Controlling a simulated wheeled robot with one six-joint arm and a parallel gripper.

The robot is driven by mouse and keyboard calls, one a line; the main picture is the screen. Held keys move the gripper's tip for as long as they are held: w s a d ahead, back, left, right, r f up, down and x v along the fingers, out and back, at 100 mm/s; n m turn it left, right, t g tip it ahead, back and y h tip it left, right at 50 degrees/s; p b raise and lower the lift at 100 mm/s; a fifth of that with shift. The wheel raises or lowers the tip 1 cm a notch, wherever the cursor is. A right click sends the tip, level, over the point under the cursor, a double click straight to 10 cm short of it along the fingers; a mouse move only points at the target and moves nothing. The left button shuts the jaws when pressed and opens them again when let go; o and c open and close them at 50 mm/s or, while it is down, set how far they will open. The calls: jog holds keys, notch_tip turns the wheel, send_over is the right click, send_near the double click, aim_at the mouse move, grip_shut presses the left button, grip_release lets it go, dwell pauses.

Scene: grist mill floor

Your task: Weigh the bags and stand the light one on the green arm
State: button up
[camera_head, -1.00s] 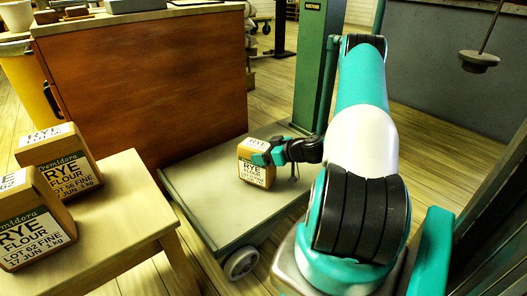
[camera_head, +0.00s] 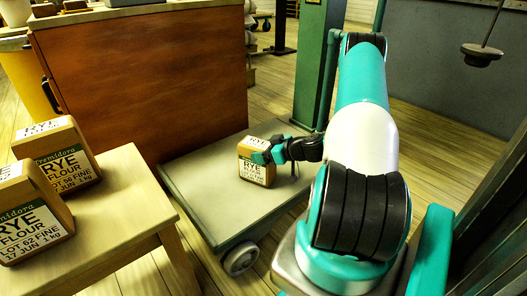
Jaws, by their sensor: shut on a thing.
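My gripper (camera_head: 268,153) is shut on a brown paper bag of rye flour (camera_head: 257,173) with a white label, holding it from the right side. The bag is upright over the grey-green platform (camera_head: 205,190) of a wheeled platform scale. I cannot tell whether its base touches the platform. Two similar rye flour bags stand on a wooden stool at the left: a nearer one (camera_head: 32,216) labelled lot 62 and a farther one (camera_head: 64,160) labelled lot 56. The green column (camera_head: 312,60) rises behind the platform. No green arm can be made out clearly.
A brown wooden cabinet (camera_head: 140,85) stands behind the platform. The wooden stool (camera_head: 125,205) is close to its left edge. A round weight (camera_head: 480,55) hangs from a rod at the upper right. Much of the platform around the held bag is bare.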

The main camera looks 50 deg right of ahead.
jog(key=shift+f, duration=0.15)
jog(key=o, duration=1.9)
jog(key=shift+f, duration=0.1)
jog(key=shift+c, duration=0.2)
jog(key=shift+s, duration=0.1)
jog(key=p+v, duration=0.7)
jog(key=v, duration=1)
jog(key=shift+r, duration=0.2)
